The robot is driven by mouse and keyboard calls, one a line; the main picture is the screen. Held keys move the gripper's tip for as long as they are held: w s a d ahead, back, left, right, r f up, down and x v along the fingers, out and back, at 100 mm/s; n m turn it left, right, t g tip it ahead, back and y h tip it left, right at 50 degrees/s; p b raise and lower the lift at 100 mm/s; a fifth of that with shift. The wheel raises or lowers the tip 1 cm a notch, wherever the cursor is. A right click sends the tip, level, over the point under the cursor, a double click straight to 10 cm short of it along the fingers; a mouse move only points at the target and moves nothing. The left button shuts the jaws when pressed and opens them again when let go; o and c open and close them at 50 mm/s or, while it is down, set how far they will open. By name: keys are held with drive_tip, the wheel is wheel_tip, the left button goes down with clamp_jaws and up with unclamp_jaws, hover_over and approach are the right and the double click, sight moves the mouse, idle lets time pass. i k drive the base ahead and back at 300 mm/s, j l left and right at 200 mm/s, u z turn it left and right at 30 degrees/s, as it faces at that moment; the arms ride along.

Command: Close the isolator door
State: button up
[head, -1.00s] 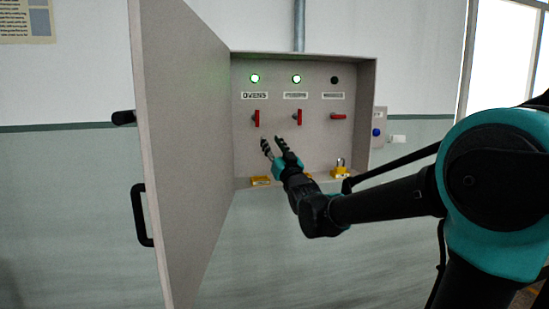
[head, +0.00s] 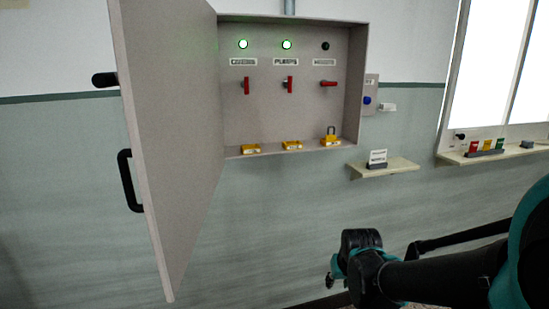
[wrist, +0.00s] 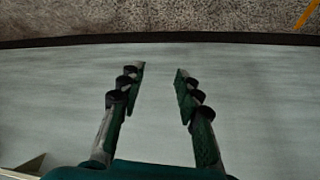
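The isolator door (head: 172,140) is a grey panel that stands wide open on the left of the isolator box (head: 355,90) in the head view. A black handle (head: 130,180) is on its outer face. Inside the box are red switch levers; the left one (head: 247,86) and middle one (head: 290,85) are upright, and the right one (head: 328,84) is horizontal. My gripper is low in the head view, right of the door and below the box, with its fingers mostly hidden there. In the wrist view my gripper (wrist: 160,75) is open and empty, its fingers apart.
Yellow padlocks (head: 291,145) sit along the box's bottom ledge. A small shelf (head: 385,168) with a card holder is right of the box, and a windowsill (head: 490,153) with coloured items is farther right. The wall below the box is clear.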

sight(166, 53)
drive_tip(key=i+j, duration=0.2)
drive_tip(key=i, duration=0.3)
drive_tip(key=i+j, duration=0.2)
drive_tip(key=i, duration=0.25)
drive_tip(key=k, duration=0.3)
drive_tip(key=k+j, duration=1.1)
